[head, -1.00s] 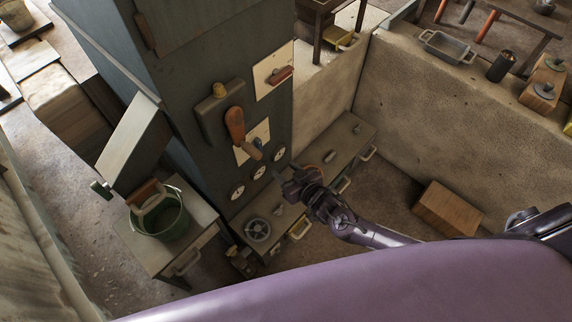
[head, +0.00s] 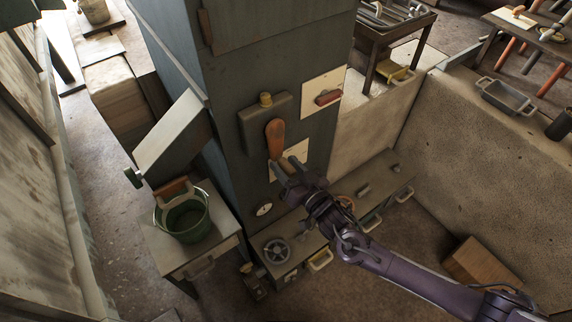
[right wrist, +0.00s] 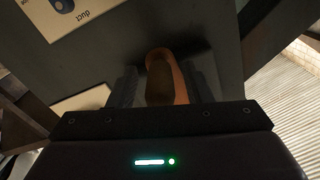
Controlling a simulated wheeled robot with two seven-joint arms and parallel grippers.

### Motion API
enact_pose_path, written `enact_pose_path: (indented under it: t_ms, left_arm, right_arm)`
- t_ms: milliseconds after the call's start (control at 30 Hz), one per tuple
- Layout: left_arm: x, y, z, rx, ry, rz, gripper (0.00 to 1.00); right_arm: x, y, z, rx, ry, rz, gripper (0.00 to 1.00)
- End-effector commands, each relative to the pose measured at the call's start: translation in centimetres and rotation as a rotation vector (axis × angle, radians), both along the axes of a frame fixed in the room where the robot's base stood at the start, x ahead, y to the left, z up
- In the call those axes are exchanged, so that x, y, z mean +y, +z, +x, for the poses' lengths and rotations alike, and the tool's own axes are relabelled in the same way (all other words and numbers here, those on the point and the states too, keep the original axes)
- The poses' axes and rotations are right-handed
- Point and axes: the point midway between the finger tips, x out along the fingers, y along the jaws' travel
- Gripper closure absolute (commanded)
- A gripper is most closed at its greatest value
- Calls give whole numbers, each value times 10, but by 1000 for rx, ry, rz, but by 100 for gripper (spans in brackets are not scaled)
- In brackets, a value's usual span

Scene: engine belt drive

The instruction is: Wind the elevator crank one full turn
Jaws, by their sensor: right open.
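In the right wrist view the crank (right wrist: 178,82) shows orange with a darker brown grip between my two spread fingers (right wrist: 161,88). I cannot tell whether the fingers touch it. My left gripper is not in view.
A red handle on a pale plate (head: 328,98) is right of the crank. A round gauge (head: 264,210) and a grey handwheel (head: 276,250) are below. A green bucket (head: 184,219) stands on a side table at left. A low concrete wall (head: 495,150) bounds the right.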

Motion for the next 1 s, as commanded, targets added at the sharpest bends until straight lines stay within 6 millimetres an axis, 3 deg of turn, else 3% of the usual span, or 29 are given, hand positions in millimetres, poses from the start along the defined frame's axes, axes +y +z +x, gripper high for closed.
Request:
enact_pose_path:
  t_ms: [333, 700, 1000]
  left_arm:
    - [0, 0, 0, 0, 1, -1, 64]
    - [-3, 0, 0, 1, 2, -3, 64]
    - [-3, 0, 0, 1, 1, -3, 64]
  right_arm:
    - [4, -1, 5, 2, 1, -1, 55]
    - [4, -1, 5, 2, 0, -1, 100]
    - [3, -1, 5, 7, -1, 8, 100]
